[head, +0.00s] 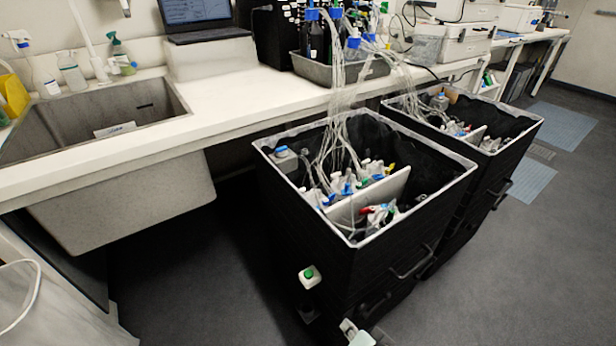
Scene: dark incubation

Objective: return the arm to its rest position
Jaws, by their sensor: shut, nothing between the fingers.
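Neither my gripper nor my arm can be made out in the head view. A small pale object (356,333) shows at the bottom edge, cut off by the frame, and I cannot tell what it is. The nearer black open-topped bin (310,235) stands on the floor in front of the bench. It holds clear tubing, coloured connectors and a white divider (385,192). A small white box with a green button (309,277) is on its front side.
A second black bin (520,133) stands behind it to the right. The white bench (250,105) runs along the back with a sink (170,88), a laptop (196,12) and a grey tray of bottles (312,72). Dark floor (500,270) is clear at right.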

